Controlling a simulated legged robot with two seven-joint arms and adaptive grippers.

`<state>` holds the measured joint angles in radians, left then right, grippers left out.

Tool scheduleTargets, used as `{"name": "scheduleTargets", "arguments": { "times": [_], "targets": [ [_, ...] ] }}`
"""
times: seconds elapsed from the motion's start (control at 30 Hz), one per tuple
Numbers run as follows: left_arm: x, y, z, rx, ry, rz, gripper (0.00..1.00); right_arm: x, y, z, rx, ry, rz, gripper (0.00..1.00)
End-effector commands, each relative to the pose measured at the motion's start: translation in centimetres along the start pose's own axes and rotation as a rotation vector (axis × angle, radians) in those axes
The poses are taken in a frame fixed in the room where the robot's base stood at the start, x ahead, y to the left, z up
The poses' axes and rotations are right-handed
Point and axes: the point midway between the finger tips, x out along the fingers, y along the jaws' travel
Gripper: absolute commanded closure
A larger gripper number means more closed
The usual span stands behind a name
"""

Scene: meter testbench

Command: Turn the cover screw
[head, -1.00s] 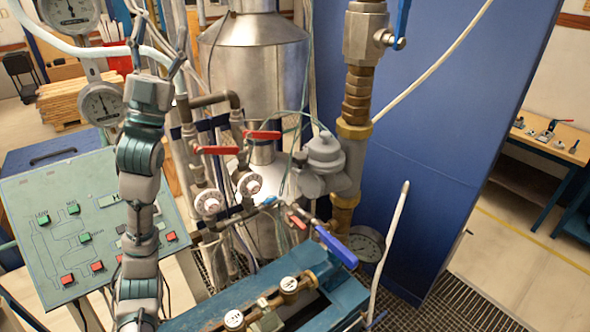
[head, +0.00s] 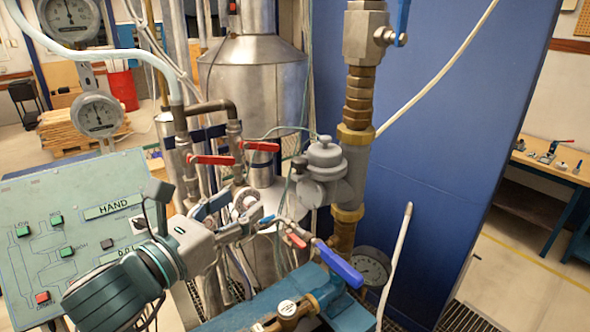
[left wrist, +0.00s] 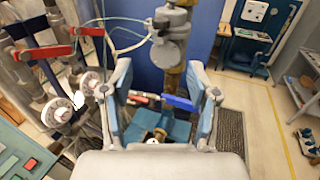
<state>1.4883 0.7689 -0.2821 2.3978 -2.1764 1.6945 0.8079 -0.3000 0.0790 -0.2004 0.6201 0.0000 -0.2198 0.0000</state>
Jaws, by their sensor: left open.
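I cannot pick out a cover screw for certain in either view. A grey capped valve body (head: 325,165) is on the brass pipe right of centre; it also shows at the top of the left wrist view (left wrist: 172,35). My left gripper (head: 250,212) is open, in front of the pipework and left of the grey body. In the left wrist view its two fingers (left wrist: 160,72) stand wide apart with nothing held between them. Beyond the gap show a blue lever (left wrist: 180,102) and a blue bench (left wrist: 150,125). My right gripper is not in view.
Red valve levers (head: 212,160) and a blue lever (head: 340,264) stick out near the gripper. A green control panel (head: 75,225) stands at left, below pressure gauges (head: 97,115). A tall blue panel (head: 450,130) stands behind. White round dials (left wrist: 92,82) lie left of the fingers.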

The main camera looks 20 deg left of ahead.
Motion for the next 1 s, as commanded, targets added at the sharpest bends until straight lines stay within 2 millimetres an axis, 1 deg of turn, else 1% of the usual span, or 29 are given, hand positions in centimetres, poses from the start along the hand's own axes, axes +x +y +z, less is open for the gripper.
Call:
{"name": "scheduleTargets", "arguments": {
  "times": [0.07,0.17,0.5,0.7,0.83,1.0],
  "targets": [
    [0.7,0.1,0.1,-0.003,0.001,0.008,0.40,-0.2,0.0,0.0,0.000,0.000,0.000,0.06],
    [2.3,0.1,0.1,-0.004,0.004,0.005,0.40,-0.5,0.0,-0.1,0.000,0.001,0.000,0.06],
    [10.3,0.1,0.2,-0.003,0.006,0.003,0.40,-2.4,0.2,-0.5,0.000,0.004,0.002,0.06],
    [14.4,0.1,0.1,-0.002,0.004,0.004,0.40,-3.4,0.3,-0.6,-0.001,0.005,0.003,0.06],
    [16.1,0.1,0.1,-0.002,0.002,0.003,0.40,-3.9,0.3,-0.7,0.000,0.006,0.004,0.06],
    [17.1,0.1,0.0,-0.001,0.001,0.003,0.40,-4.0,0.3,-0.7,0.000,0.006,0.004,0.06]
  ]
}}
